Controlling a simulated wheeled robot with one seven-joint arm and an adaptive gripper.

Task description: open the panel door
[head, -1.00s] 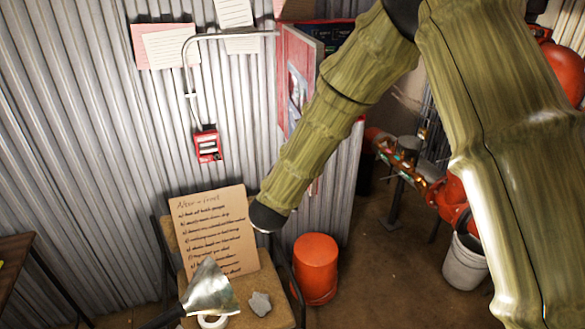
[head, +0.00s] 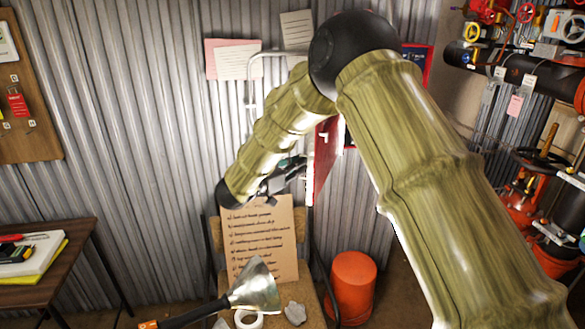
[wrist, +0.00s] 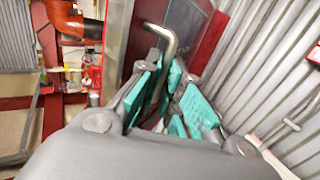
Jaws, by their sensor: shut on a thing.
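The red panel door (head: 325,155) stands out from the corrugated wall, seen nearly edge-on in the head view and partly hidden by my arm. Behind it, part of the dark panel with a red edge (head: 420,62) shows past my arm. My gripper (head: 287,176) is at the door's left side. In the wrist view, the teal pads of my gripper (wrist: 165,105) are closed around a bent metal handle (wrist: 168,45), in front of the dark red door (wrist: 205,45). The handle's lower end is hidden between the pads.
A chair below the gripper carries a handwritten cardboard sign (head: 260,240), a scraper (head: 250,290) and a tape roll. An orange bucket (head: 352,285) stands beside it. A wooden table (head: 75,250) is at left; red valves and pipes (head: 515,55) are at right.

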